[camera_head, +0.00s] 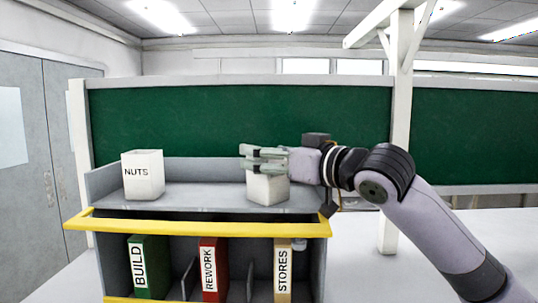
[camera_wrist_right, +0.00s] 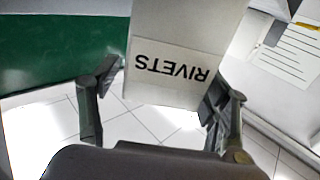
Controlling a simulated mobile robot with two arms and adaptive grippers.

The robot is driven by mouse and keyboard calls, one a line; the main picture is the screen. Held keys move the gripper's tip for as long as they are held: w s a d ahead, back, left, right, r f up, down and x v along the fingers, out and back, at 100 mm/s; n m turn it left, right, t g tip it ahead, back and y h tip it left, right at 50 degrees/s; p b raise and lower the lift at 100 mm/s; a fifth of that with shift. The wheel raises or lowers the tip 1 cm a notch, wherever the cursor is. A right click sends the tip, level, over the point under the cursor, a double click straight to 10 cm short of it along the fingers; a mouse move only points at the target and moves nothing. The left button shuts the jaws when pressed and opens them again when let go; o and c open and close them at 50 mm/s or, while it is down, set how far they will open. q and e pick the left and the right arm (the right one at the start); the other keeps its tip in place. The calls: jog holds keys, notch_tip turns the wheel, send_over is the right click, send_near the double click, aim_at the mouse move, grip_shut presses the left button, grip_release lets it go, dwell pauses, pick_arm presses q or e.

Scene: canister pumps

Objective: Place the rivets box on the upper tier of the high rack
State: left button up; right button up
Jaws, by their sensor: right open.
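The rivets box (camera_head: 267,188) is white and stands upright at the right end of the rack's grey upper tier (camera_head: 205,196). In the right wrist view the box (camera_wrist_right: 180,35) shows its RIVETS label upside down. My right gripper (camera_head: 246,157) is at the top of the box and hides its upper part. In the right wrist view my right gripper (camera_wrist_right: 162,85) is open, with one finger on each side of the box; I cannot tell whether either finger touches it. My left gripper is not in view.
A white NUTS box (camera_head: 143,175) stands at the tier's left end, with bare shelf between the boxes. A yellow rail (camera_head: 200,226) runs along the front. Below are BUILD (camera_head: 150,265), REWORK (camera_head: 214,268) and STORES (camera_head: 283,272) binders. A white post (camera_head: 399,130) rises at right.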

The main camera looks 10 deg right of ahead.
jog(key=shift+r, duration=0.1)
jog(key=b+v, duration=0.5)
jog(key=v, duration=0.7)
